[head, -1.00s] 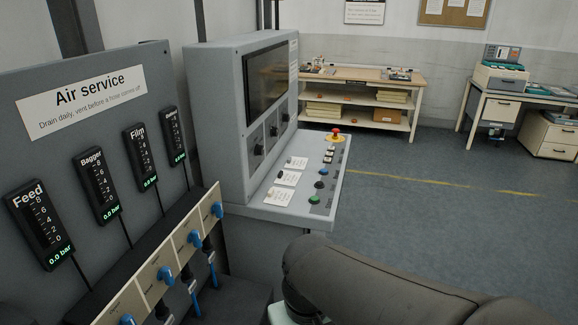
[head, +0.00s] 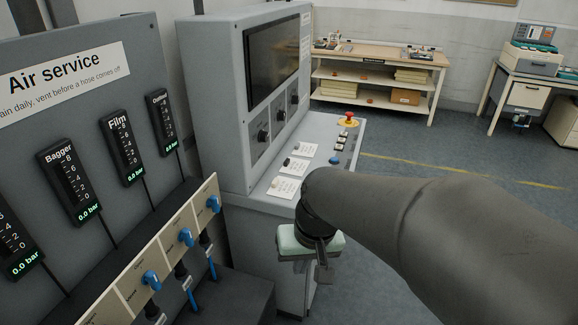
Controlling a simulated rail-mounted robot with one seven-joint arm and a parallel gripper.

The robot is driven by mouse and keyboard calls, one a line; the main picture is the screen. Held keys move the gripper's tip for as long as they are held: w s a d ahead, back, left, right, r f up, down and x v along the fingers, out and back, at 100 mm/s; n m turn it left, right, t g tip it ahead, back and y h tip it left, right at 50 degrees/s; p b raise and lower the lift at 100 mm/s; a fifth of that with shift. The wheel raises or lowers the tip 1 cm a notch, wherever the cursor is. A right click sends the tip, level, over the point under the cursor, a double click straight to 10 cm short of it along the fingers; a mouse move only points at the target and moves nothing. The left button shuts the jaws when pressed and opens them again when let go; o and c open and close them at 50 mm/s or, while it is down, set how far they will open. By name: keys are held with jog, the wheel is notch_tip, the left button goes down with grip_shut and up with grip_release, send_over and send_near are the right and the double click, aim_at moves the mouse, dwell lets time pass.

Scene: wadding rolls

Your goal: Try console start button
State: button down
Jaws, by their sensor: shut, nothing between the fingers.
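The grey control console (head: 218,95) stands left of centre with a dark screen and a sloping desk panel. On the panel are a red mushroom button on a yellow ring (head: 348,120), a blue button (head: 334,160) and small dark controls between them. The green button at the panel's near end is hidden behind my arm. My gripper (head: 323,262), with a pale green housing, is in front of the console's near edge, below the panel in the picture. Its dark fingers look shut and empty. I cannot tell its exact distance from the console.
The "Air service" panel (head: 75,75) stands at the left with several gauges and a cream manifold with blue valves (head: 185,237). A wooden workbench (head: 380,62) and a desk (head: 525,72) stand at the back. The floor (head: 450,150) right of the console is open.

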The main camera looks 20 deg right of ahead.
jog(key=w+d+m+t+b, duration=0.15)
jog(key=w+d, duration=0.25)
jog(key=w, duration=0.8)
jog(key=w+d+m+t, duration=0.3)
jog(key=w+d, duration=0.1)
jog(key=w, duration=0.7)
jog(key=w+d+f+m+t+h+b, duration=0.1)
jog(key=w+d+f+m+t, duration=0.1)
jog(key=w+d, duration=1.1)
notch_tip(320, 180, down, 2)
jog(key=shift+w+d+f+m+t, duration=0.1)
jog(key=shift+w+d+m+t, duration=0.2)
jog(key=shift+w+m, duration=0.5)
jog(key=shift+a, duration=0.15)
notch_tip(320, 180, down, 8)
jog(key=b, duration=0.6)
jog(key=shift+f+b, duration=0.4)
jog(key=shift+b, duration=0.35)
jog(key=shift+f+b, duration=0.45)
jog(key=shift+b, duration=0.2)
